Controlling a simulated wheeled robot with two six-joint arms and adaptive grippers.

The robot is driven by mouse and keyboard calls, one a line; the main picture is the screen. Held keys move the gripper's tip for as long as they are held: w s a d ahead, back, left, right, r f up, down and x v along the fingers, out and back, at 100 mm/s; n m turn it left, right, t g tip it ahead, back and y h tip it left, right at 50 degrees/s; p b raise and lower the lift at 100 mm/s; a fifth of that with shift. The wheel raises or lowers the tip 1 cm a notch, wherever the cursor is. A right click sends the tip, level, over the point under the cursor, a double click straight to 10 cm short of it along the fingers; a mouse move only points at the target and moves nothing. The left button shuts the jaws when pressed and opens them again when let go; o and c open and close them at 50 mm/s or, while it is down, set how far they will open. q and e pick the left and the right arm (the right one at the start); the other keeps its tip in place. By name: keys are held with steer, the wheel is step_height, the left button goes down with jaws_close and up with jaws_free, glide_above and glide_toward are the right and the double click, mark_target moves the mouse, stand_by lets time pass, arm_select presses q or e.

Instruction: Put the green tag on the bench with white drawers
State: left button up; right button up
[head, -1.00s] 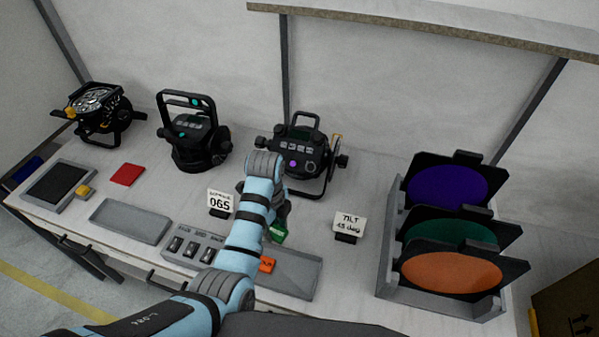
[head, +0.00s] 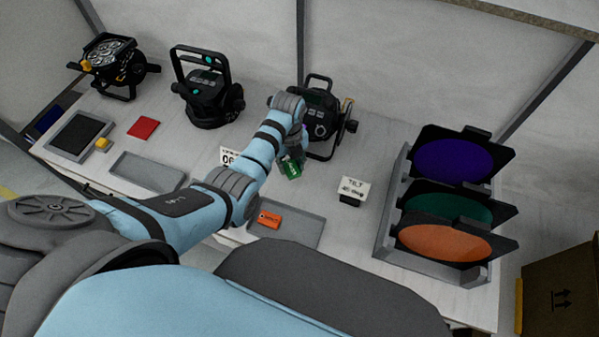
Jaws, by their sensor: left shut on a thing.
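The green tag (head: 291,169) hangs at the end of my left arm, over the bench in front of the middle lamp. My left gripper (head: 296,158) is shut on it; the arm's wrist hides most of the fingers. The bench (head: 335,226) carries the lamps, trays and cards. Its front is mostly hidden by my own body, so I cannot make out white drawers. My right gripper is not in view.
An orange tag (head: 269,219) lies in a grey tray (head: 304,233). A tilt card (head: 353,189) stands to the right, and a rack (head: 390,238) holds colour filters (head: 453,162). Black lamps (head: 208,97) line the back. A red square (head: 144,128) lies at left.

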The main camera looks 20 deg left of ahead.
mark_target(291, 182)
arm_select(q)
steer(key=shift+f, duration=0.85)
steer(key=shift+s+a+f+b, duration=0.15)
steer(key=shift+f+b, duration=0.2)
steer(key=shift+b, duration=0.25)
step_height(291, 182, down, 5)
steer(key=b, duration=0.5)
steer(key=shift+r+p, duration=0.3)
steer(key=shift+r, duration=0.05)
steer(key=shift+c, duration=0.5)
steer(key=shift+f, duration=0.15)
steer(key=o, duration=1)
steer(key=shift+o, duration=0.2)
